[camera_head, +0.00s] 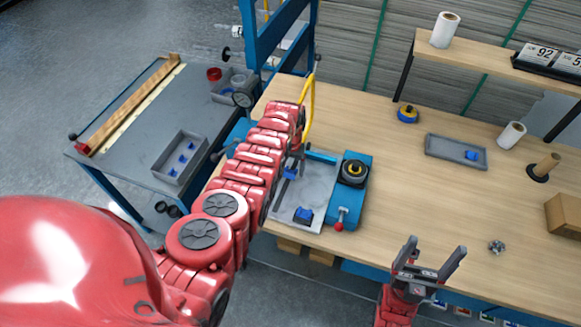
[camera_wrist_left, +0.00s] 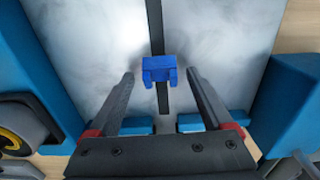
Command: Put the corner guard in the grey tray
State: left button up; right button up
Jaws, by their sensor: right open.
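A blue corner guard (camera_wrist_left: 160,70) lies on the metal plate of the blue machine. In the left wrist view it sits between the tips of my left gripper (camera_wrist_left: 160,78), which is open, with a gap at each side. In the head view this gripper (camera_head: 291,165) is over the plate, partly hidden by my arm. Another blue piece (camera_head: 304,214) lies near the plate's front edge. A grey tray (camera_head: 430,147) on the bench holds one blue piece (camera_head: 472,155). My right gripper (camera_head: 428,262) is open and empty in front of the bench.
A grey bin (camera_head: 163,176) with several blue pieces stands on the cart (camera_head: 120,150) at left. The bench (camera_head: 400,190) is clear between machine and tray.

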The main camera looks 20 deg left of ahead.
pick_arm(q)
jog(key=shift+r, duration=0.25)
